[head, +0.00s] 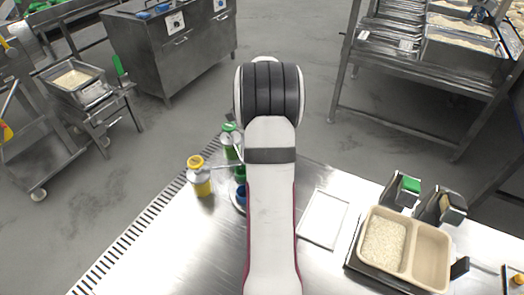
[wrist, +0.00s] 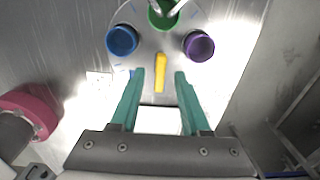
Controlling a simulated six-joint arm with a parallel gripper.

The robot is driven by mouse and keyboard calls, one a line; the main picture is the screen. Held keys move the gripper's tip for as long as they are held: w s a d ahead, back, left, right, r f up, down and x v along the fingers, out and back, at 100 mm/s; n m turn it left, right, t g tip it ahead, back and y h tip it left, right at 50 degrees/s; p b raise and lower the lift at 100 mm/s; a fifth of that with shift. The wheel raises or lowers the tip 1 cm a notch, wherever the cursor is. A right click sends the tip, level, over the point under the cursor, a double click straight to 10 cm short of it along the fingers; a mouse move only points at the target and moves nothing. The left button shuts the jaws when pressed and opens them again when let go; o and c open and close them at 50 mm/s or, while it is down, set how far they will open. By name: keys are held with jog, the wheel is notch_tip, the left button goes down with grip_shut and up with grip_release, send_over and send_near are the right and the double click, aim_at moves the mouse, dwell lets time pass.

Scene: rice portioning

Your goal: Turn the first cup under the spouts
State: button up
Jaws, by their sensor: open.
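A round turntable (wrist: 146,62) carries a blue cup (wrist: 122,41) at left, a green cup (wrist: 163,15) at top and a purple cup (wrist: 199,46) at right in the wrist view. Metal spouts (wrist: 172,8) reach over the green cup. A yellow bar-shaped handle (wrist: 160,75) stands out from the turntable. My gripper (wrist: 160,73) is open, its teal fingers on either side of the yellow handle with gaps showing; its height above the handle is unclear. In the head view my arm hides most of the turntable; the blue cup (head: 241,195) and green cup (head: 239,172) partly show.
A yellow bottle (head: 201,180) and a green-capped bottle (head: 230,140) stand beside the turntable. A white-framed panel (head: 324,218) lies right of my arm. Further right is a two-compartment tray (head: 407,243) with rice in its left side. A slotted grate (head: 135,232) runs along the table's left edge.

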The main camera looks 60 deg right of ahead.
notch_tip(320, 180, up, 15)
jog(key=shift+r, duration=0.15)
jog(key=w+a+r+n, duration=0.1)
jog(key=w+a+n, duration=0.1)
jog(key=a+n, duration=0.75)
jog(key=w+a+r+n, duration=0.15)
jog(key=a+n, duration=0.25)
jog(key=a, duration=1)
jog(key=s+a+f+n+y, duration=0.1)
jog(key=s+a+f+n, duration=0.2)
jog(key=s+a+n, duration=0.3)
jog(key=s+a+f+n, duration=0.4)
jog(key=s+a+n, duration=0.2)
jog(key=a+n, duration=0.5)
jog(key=shift+s+a+y, duration=0.35)
jog(key=shift+a+y, duration=0.05)
jog(key=shift+a, duration=0.1)
